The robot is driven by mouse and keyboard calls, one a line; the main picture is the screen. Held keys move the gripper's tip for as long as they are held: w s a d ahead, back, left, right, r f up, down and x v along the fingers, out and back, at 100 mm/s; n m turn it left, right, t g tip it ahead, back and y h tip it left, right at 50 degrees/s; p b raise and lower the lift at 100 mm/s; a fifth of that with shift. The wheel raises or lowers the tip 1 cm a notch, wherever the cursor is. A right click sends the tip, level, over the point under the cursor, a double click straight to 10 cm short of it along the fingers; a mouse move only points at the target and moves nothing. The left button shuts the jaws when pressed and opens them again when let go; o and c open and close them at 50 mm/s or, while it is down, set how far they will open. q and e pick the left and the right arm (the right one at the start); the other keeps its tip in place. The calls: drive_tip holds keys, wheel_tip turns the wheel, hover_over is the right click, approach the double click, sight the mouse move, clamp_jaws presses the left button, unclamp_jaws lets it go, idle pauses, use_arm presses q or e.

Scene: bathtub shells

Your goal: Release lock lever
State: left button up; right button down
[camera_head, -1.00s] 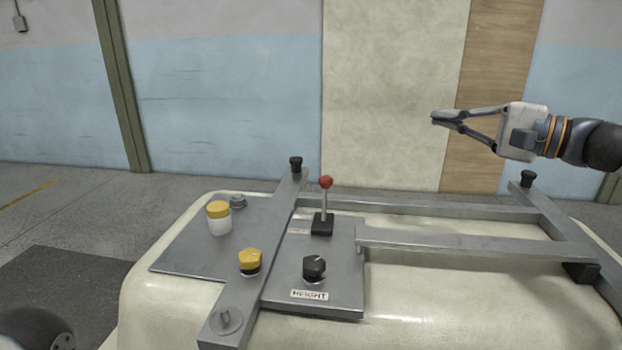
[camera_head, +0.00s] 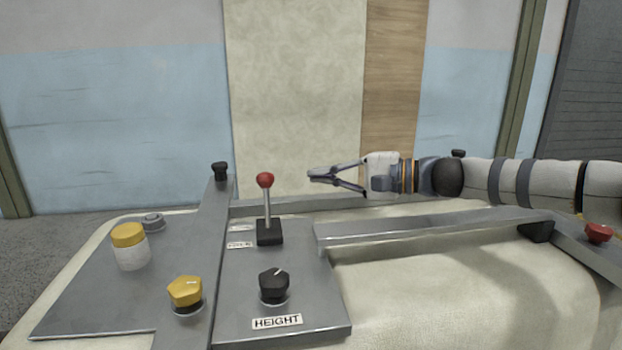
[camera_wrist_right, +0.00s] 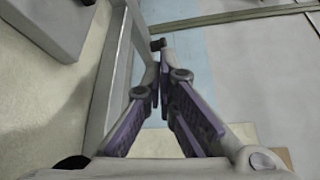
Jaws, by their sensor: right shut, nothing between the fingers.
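A lever with a red ball knob (camera_head: 265,180) stands upright on a black base (camera_head: 269,233) on the grey panel. A second red knob (camera_head: 598,233) sits on the frame at the right edge; I cannot tell which one is the lock lever. My right gripper (camera_head: 315,176) is shut and empty, to the right of the red ball knob at about its height in the picture, and apart from it. In the right wrist view its fingers (camera_wrist_right: 163,88) meet with nothing between them. My left gripper is out of view.
Metal bars (camera_head: 430,227) cross the cream tub shell (camera_head: 430,300). A black-topped post (camera_head: 220,172) stands behind.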

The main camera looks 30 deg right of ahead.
sight(266, 195)
drive_tip(key=x, duration=0.8)
drive_tip(key=shift+s+f+b, duration=0.1)
drive_tip(key=shift+f+b, duration=0.1)
drive_tip(key=shift+b, duration=0.1)
drive_tip(key=s, duration=0.1)
drive_tip(key=s+a+r+p, duration=0.1)
drive_tip(key=s, duration=0.1)
drive_tip(key=shift+a+r, duration=0.15)
drive_tip(key=shift+a, duration=0.05)
drive_tip(key=shift+s+a, duration=0.15)
drive_tip(key=shift+s, duration=0.1)
